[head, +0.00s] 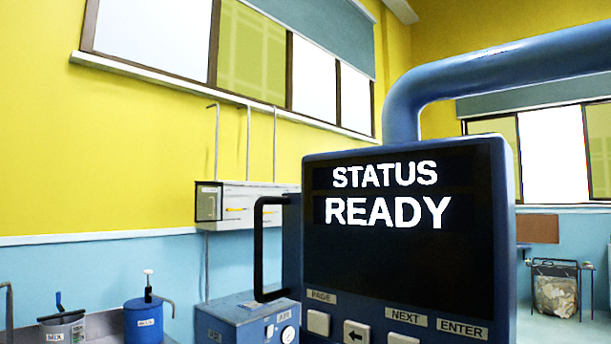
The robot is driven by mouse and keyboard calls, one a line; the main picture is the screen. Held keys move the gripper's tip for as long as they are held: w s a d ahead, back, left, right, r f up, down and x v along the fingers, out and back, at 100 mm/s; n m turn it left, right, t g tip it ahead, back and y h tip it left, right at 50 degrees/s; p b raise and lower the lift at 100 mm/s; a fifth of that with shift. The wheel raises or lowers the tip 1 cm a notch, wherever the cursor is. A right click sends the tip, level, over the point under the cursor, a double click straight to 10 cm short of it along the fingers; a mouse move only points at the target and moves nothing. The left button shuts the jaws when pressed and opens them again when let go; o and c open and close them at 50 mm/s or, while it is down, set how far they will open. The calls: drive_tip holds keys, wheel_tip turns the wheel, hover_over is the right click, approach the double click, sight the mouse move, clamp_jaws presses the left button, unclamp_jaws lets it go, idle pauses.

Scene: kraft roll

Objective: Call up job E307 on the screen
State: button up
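The screen (400,262) sits in a blue control panel (292,250) close in front of me, right of centre. It reads "STATUS READY" in white letters on black; no job number shows. Below the screen are the labels PAGE, NEXT and ENTER. Light grey buttons show along the bottom edge: one under PAGE (318,322), one with a left-pointing arrow (356,332), and one under NEXT (403,339), partly cut off. The ENTER label (462,328) shows, but its button is out of frame. My gripper is not in view.
A black handle (259,250) stands out on the panel's left side, and a thick blue pipe (480,75) rises behind it. A blue box with a gauge (245,318) and a blue pump container (144,320) stand at the lower left. A wire stand (556,290) is far right.

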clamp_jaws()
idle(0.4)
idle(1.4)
